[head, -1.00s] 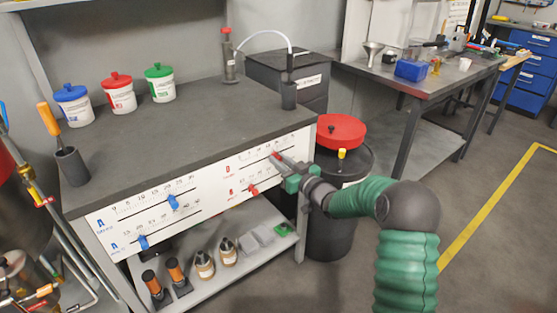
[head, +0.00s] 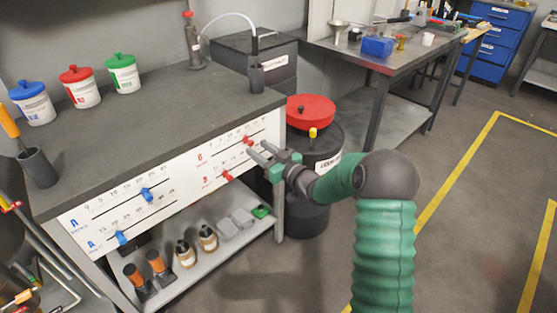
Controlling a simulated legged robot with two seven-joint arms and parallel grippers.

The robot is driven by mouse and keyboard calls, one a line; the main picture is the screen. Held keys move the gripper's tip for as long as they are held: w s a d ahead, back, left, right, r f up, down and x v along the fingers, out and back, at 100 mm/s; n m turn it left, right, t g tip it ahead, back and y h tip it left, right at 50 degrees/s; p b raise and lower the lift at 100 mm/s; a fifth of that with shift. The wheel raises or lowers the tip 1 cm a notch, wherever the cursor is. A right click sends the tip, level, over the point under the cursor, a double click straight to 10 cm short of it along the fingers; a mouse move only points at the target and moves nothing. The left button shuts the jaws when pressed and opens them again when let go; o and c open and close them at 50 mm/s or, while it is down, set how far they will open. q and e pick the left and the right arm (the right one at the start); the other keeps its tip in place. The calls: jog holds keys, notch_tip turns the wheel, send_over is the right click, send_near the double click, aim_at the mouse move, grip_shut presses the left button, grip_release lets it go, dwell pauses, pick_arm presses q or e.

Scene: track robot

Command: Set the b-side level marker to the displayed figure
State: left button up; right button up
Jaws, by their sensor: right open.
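The white scale panel (head: 190,180) on the bench front has red-lettered scales on its right half. The upper red marker (head: 248,141) sits toward the right part of its slot. The lower red marker (head: 227,176) sits on the slot below. Two blue markers, an upper one (head: 147,194) and a lower one (head: 121,238), sit on the blue-lettered scales at left. The figures are too small to read surely. My right gripper (head: 258,151) is open, its fingers pointing at the panel just right of and below the upper red marker; contact cannot be told. My left gripper is not in view.
The grey bench top (head: 150,120) holds lidded tubs (head: 80,90) and a cup (head: 38,168). Bottles (head: 207,238) stand on the shelf below. Floor at right is clear.

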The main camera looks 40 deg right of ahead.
jog(key=s+d+p, duration=0.1)
jog(key=s+p, duration=0.1)
jog(key=s, duration=1)
jog(key=shift+s+p, duration=0.3)
jog(key=shift+s, duration=0.1)
jog(key=w+a+f+g+h, duration=0.1)
jog(key=w+a+f+g, duration=0.2)
jog(key=a+f+g, duration=0.15)
jog(key=s+a+f+g, duration=0.3)
jog(key=s+a+g, duration=0.2)
jog(key=s+a, duration=0.4)
jog(key=s+a+f+g, duration=0.3)
jog(key=s+a+g, duration=0.2)
jog(key=s+a, duration=0.5)
notch_tip(320, 180, up, 26)
jog(key=p, duration=2.6)
jog(key=shift+s+m+g+p, duration=0.35)
jog(key=shift+m+g, duration=0.05)
jog(key=shift+g, duration=0.05)
jog(key=shift+a+r, duration=0.1)
